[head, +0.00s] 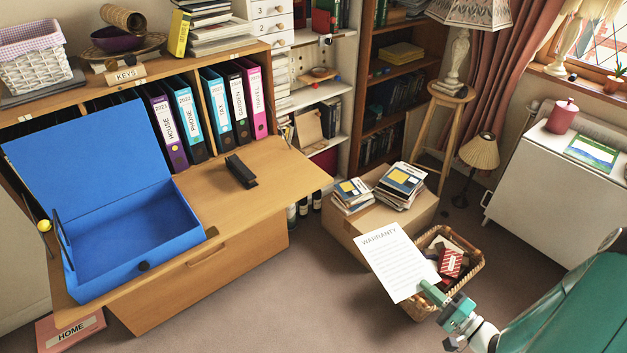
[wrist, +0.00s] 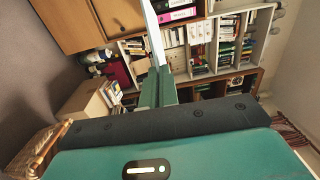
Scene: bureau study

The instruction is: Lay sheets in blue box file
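The blue box file (head: 130,245) lies open on the bureau's fold-down desk, with its lid (head: 88,160) raised at the back. Its inside looks empty. A white sheet headed "WARRANTY" (head: 402,268) is held by one corner in my gripper (head: 432,292), above the wicker basket and well to the right of the box file. In the wrist view my gripper (wrist: 157,88) is shut on the sheet (wrist: 155,35), which shows edge-on as a thin white strip.
A black stapler (head: 240,171) lies on the desk (head: 265,190) right of the box file. A cardboard box (head: 345,226) bears stacked booklets. The wicker basket (head: 478,275) holds several items. A red "HOME" file (head: 70,331) lies on the floor. Carpet (head: 300,290) between desk and basket is clear.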

